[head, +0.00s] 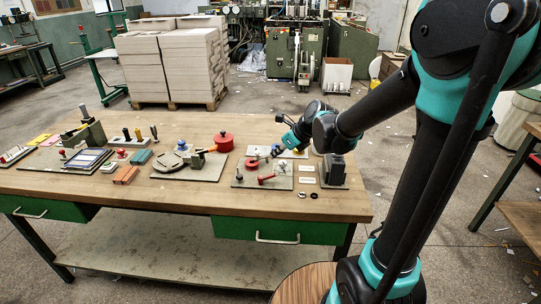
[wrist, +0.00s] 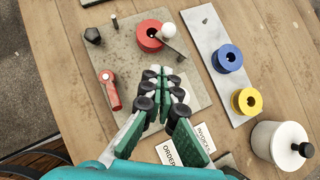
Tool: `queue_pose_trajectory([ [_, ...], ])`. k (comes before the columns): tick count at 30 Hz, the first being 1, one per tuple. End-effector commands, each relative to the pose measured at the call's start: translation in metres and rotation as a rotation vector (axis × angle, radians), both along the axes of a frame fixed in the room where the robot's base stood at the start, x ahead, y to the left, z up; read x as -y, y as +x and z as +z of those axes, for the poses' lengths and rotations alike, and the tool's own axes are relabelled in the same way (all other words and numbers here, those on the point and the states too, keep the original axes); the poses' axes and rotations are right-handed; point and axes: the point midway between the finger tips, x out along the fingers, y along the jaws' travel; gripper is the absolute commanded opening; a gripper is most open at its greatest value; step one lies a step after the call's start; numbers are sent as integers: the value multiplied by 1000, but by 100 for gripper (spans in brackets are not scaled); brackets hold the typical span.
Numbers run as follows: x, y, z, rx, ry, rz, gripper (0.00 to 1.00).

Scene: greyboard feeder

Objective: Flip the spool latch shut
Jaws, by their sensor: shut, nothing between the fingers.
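A red spool (wrist: 148,36) sits on a grey square plate (wrist: 120,55) in the wrist view. A thin metal strip (wrist: 182,48) and a white ball knob (wrist: 169,31) are at its right. A red lever (wrist: 110,92) with a silver pivot lies at the plate's left, apart from the spool. I cannot tell for sure which part is the latch. My gripper (wrist: 166,84) is shut and empty, over the plate's right part, between the red lever and the yellow spool. In the head view the red spool (head: 252,163) and red lever (head: 267,180) show beside my gripper (head: 277,151).
Blue (wrist: 228,58) and yellow (wrist: 247,101) spools stand on a pale strip (wrist: 204,32) at the right. A white lidded pot (wrist: 278,146) and paper labels (wrist: 180,152) are nearer. A black knob (wrist: 93,36) is at the plate's far left. Other fixtures fill the bench's left.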

Motion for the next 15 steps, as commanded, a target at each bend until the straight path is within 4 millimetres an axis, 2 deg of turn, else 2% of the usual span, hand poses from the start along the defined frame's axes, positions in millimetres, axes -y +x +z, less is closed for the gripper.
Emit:
queue_pose_trajectory([
  [15,27,-31,50,0,0,-2,0],
])
